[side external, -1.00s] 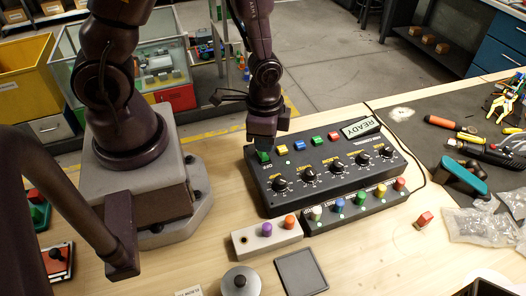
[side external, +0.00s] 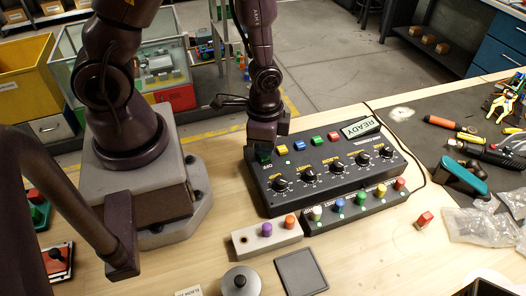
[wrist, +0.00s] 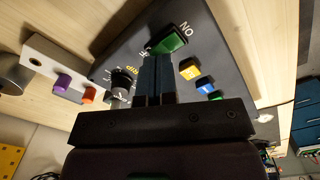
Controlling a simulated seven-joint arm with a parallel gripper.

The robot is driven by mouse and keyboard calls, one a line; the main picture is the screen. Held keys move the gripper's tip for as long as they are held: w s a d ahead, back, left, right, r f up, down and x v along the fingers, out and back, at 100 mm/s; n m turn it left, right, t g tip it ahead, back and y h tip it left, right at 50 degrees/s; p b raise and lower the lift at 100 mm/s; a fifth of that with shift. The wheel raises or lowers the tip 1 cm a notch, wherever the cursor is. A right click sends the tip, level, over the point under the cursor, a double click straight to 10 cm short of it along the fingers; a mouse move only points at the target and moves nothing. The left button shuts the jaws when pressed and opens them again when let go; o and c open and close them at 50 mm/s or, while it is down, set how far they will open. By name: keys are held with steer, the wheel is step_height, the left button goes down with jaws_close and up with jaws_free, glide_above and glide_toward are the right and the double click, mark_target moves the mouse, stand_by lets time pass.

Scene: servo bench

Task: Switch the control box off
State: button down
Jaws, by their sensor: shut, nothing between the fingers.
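The control box (side external: 325,172) is a black sloped console on the bench, with dials, coloured buttons and a display (side external: 361,128) reading READY. Its green rocker switch (wrist: 170,41) sits at the box's left end, with ON printed at one end and a partly hidden OFF label at the other. My gripper (side external: 264,148) is shut and empty, pointing down over this switch. In the wrist view its fingertips (wrist: 156,57) are at the switch's OFF end and overlap its edge; whether they touch cannot be told. In the side view the gripper largely hides the switch.
Yellow (wrist: 190,69), blue and other buttons stand beside the switch. A strip of coloured knobs (side external: 360,203) and a grey block (side external: 266,239) with purple and orange knobs lie in front. Tools and bags lie on the dark mat at right. Bare wood shows around the box.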

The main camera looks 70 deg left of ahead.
steer(key=shift+f, duration=0.7)
steer(key=shift+r, duration=3.55)
steer(key=shift+s, duration=0.15)
steer(key=s+r+n+t, duration=0.2)
steer(key=r+n, duration=0.1)
steer(key=r, duration=0.8)
steer(key=s+r+n+t, duration=0.2)
steer(key=r+n+t, duration=0.1)
steer(key=r, duration=0.8)
steer(key=shift+s+a+r+t, duration=0.15)
steer(key=shift+a+r+t, duration=0.15)
